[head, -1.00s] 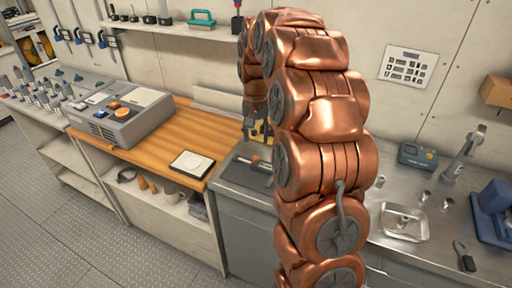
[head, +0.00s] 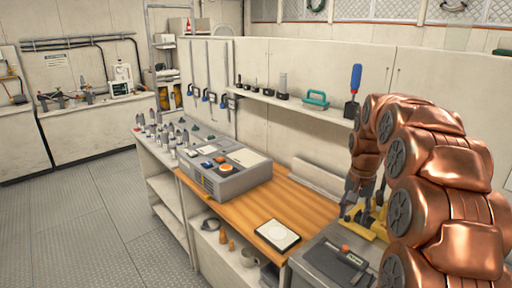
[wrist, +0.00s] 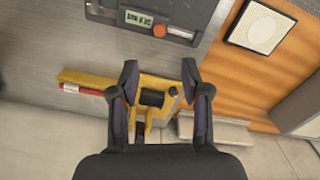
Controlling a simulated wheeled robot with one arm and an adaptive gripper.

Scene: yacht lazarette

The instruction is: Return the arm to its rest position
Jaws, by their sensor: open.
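My copper-coloured arm arches up at the right of the head view and bends down at its far end. My gripper (head: 363,195) hangs there, partly hidden by the arm, over the back of the grey counter. In the wrist view my gripper (wrist: 160,72) has its two dark fingers spread apart. A yellow tool or fixture (wrist: 85,79) with a dark block shows between and beside the fingers. It also shows in the head view (head: 374,228). I cannot tell whether the fingers touch it. Nothing is clearly held.
A grey unit with a small display (wrist: 150,18) lies by the gripper. A white square plate (head: 277,235) and a grey control box (head: 225,176) stand on the wooden top (head: 300,204). A wall shelf (head: 300,106) runs behind. The floor (head: 90,225) at left is clear.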

